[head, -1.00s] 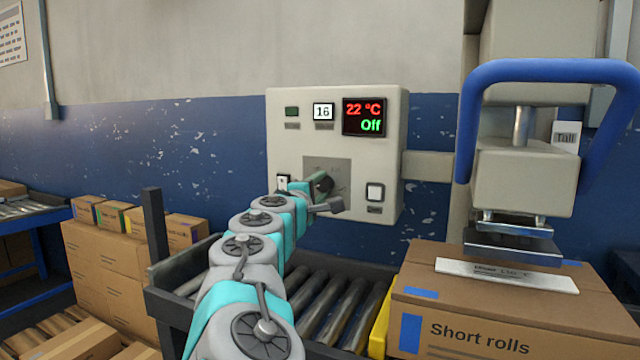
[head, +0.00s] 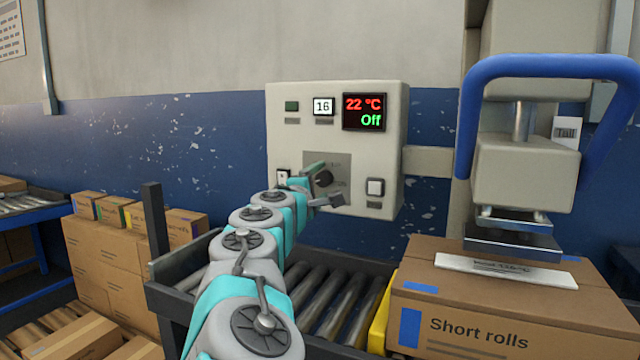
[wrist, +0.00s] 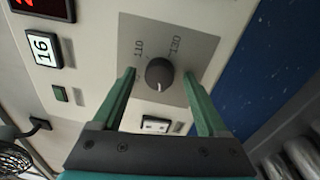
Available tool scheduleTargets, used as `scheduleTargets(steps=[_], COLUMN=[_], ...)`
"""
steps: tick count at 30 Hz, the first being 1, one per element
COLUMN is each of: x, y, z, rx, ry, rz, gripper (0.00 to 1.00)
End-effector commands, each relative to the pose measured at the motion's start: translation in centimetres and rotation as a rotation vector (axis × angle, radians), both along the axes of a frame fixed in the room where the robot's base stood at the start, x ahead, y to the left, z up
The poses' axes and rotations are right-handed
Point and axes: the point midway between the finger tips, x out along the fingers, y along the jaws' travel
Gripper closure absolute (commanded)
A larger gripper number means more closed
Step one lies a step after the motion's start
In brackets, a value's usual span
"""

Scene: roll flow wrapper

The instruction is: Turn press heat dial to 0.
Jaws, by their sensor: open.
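The press heat dial (wrist: 159,73) is a dark round knob with a pale pointer line on a grey plate. Marks 110 and 130 show beside it in the wrist view. In the head view the dial (head: 323,178) is partly hidden by my gripper. My gripper (wrist: 160,80) is open, its two green fingers on either side of the dial; I cannot tell whether they touch it. The control panel's display (head: 363,112) reads 22 °C and Off.
The panel also has a 16 readout (head: 323,106), a green indicator (head: 291,106) and a white switch (head: 375,187). A roller conveyor (head: 325,300) lies below. A press with a blue handle (head: 545,68) stands right, above a Short rolls box (head: 480,325).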

Motion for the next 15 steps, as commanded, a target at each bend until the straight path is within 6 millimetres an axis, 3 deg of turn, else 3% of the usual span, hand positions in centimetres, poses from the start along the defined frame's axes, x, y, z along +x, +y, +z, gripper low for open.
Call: scheduleTargets(steps=[7, 15], x=[-1.1, -4.9], y=[0.4, 1.5], z=[-0.1, -0.3], rx=[-0.001, -0.002], ry=[-0.001, -0.001], rz=[0.001, 0.001], gripper=[0.24, 0.24])
